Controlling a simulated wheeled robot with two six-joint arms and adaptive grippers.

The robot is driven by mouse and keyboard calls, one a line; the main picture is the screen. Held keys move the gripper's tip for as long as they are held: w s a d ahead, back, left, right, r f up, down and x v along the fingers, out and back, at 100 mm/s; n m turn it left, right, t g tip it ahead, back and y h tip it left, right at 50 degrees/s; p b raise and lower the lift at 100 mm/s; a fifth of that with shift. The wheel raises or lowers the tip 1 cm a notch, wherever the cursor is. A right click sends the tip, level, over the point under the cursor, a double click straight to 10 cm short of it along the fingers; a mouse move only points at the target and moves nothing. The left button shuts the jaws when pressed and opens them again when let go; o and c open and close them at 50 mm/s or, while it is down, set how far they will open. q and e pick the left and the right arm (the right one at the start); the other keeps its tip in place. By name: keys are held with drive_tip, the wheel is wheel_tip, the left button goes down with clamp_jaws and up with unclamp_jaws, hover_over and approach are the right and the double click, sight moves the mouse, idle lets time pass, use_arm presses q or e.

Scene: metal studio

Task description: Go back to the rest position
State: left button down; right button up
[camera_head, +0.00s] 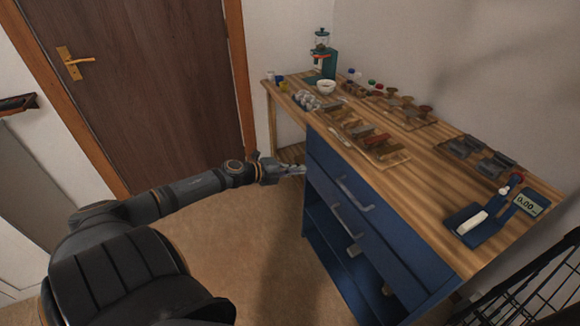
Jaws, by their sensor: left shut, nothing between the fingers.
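My left arm comes in from the lower left and stretches toward the middle of the view. My left gripper (292,170) is shut and empty, in front of the far left corner of the blue drawer cabinet (352,205). It looks close to the cabinet's edge; I cannot tell whether it touches. My right gripper is not in view.
A wooden worktop (440,190) carries a green grinder (322,58), a white bowl (326,87), wooden-handled tools (368,140) and a blue scale (482,220). A black wire rack (540,285) stands lower right. A brown door (150,90) is at the back. Bare floor lies left of the cabinet.

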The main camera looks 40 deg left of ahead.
use_arm(q)
drive_tip(key=p+v, duration=0.2)
drive_tip(key=v, duration=0.1)
drive_tip(key=shift+s+p, duration=0.1)
drive_tip(key=shift+p, duration=0.3)
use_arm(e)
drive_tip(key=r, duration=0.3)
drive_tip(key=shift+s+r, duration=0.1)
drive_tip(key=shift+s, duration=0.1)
